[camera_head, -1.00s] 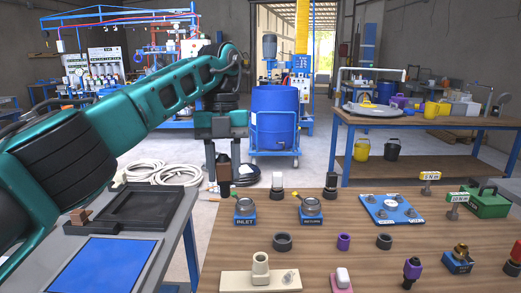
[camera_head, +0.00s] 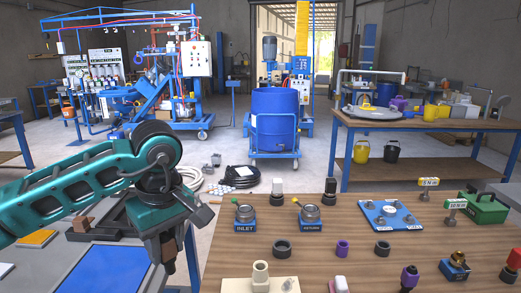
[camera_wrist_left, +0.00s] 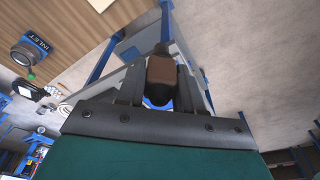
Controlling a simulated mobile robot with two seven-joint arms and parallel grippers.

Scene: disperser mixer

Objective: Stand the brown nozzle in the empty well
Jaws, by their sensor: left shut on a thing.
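My left gripper (camera_head: 168,246) is shut on the brown nozzle (camera_head: 168,256), which points down from the jaws. It hangs near the inner edge of the grey left table, in front of the gap between the tables. In the left wrist view the brown end of the nozzle (camera_wrist_left: 160,70) sits between the two fingers, with a dark part below it. A black tray (camera_head: 122,228) lies on the left table, partly hidden by my left arm. I cannot tell which opening is the empty well. My right gripper is not in view.
The wooden table (camera_head: 325,262) holds the INLET base (camera_head: 245,222), the RETURN base (camera_head: 310,221), black rings, a purple ring (camera_head: 342,247) and a beige block (camera_head: 240,286). A blue mat (camera_head: 105,270) lies on the left table. A blue drum (camera_head: 275,118) stands behind.

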